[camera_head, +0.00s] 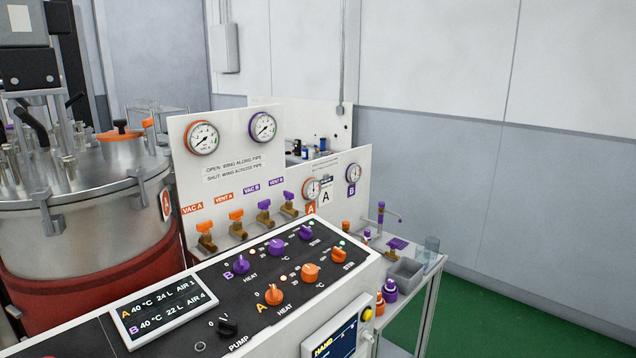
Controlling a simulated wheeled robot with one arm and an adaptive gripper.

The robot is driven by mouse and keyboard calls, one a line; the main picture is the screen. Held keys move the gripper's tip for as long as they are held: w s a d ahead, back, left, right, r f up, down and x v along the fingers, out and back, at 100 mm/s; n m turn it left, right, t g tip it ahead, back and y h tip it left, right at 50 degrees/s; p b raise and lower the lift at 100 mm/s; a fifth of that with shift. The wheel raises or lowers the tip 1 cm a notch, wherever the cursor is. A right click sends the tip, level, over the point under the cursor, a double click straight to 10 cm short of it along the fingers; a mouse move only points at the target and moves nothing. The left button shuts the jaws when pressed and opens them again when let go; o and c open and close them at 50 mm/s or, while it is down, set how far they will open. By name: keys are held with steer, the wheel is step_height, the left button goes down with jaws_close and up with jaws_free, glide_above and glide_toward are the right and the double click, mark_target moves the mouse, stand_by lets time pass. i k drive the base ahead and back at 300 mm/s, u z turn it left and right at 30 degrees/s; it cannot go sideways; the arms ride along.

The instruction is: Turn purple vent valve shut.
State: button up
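The purple vent valve (288,197) is the rightmost of the row of small brass valves on the white panel, under the label "VENT B". Its purple wing is small in the picture, and I cannot tell whether it lies along or across the pipe. The other purple valve (264,205) stands just left of it under "VAC B". A printed sign (232,168) on the panel reads that wing along pipe is open and wing across pipe is shut. My gripper is not in view.
Two orange valves, VAC A (205,228) and VENT A (236,216), stand further left. A black control console (215,290) with orange and purple knobs lies in front of the valves. A steel vessel (80,220) fills the left. Green floor (500,310) is clear at right.

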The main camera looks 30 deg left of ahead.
mark_target(289, 196)
steer(key=i, duration=0.15)
steer(key=u, duration=1.7)
steer(key=k, duration=0.45)
steer(key=z, duration=0.75)
steer(key=i, duration=0.85)
steer(key=u, duration=0.2)
